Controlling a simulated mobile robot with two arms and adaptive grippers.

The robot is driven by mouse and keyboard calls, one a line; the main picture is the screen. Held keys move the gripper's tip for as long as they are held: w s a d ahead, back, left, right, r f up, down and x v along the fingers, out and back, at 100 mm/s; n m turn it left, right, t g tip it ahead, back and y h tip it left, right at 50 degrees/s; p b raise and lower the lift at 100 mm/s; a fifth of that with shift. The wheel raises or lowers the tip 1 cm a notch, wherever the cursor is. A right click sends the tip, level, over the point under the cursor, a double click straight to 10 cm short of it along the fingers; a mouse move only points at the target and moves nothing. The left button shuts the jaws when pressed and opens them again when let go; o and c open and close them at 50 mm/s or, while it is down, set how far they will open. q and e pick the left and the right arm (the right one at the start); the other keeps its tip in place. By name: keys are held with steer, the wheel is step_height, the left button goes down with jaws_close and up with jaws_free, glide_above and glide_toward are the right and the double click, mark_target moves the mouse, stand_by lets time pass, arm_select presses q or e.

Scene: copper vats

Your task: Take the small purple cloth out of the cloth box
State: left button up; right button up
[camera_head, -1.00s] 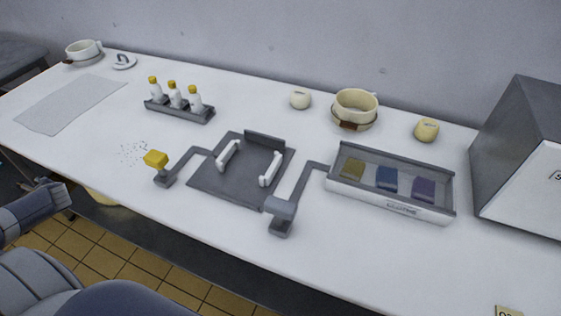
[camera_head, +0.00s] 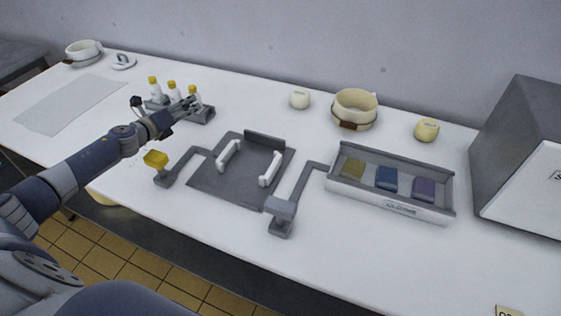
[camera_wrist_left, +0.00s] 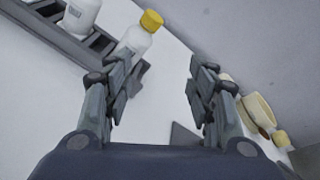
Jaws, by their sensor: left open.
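The small purple cloth (camera_head: 424,189) lies in the right part of the cloth box (camera_head: 391,206), a long grey-white tray with a label on its front. A blue cloth (camera_head: 387,177) lies in the middle of the box and an olive-yellow cloth (camera_head: 353,168) at its left. My left gripper (camera_head: 190,105) is over the table by the bottle rack, far to the left of the cloth box. In the left wrist view its two fingers (camera_wrist_left: 160,85) are apart with nothing held between them. My right gripper is not in view.
A rack (camera_head: 200,114) with several yellow-capped white bottles is beside my left gripper. A dark plate with white handles (camera_head: 228,155) and grey posts (camera_head: 281,209) stand between gripper and box. A large grey box (camera_head: 525,150) is at the right.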

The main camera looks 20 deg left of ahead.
arm_select(q)
steer(key=w+d+r+m+g+h, duration=0.1)
steer(key=d+r+m+h, duration=0.25)
steer(key=d, duration=0.65)
steer(key=w+d+r+m+h, duration=0.1)
steer(key=d+r+m+h, duration=0.3)
steer(key=d, duration=0.6)
steer(key=s+d+r+m+g+h, duration=0.2)
steer(key=s+d+m+g+h, duration=0.15)
steer(key=d, duration=0.55)
steer(key=s+d+r+m+g+h, duration=0.1)
steer(key=s+d+m+g+h, duration=0.2)
steer(key=d, duration=0.6)
steer(key=s+d+r+m+g+y, duration=0.1)
steer(key=s+d+m+g+y, duration=0.1)
steer(key=s+d+m+g, duration=0.4)
steer(key=m+g+y, duration=0.2)
steer(key=m+y, duration=0.3)
steer(key=y, duration=0.7)
glide_toward(280, 204)
steer(key=shift+t, duration=0.25)
step_height(280, 204, down, 9)
steer(key=shift+s+f, duration=0.15)
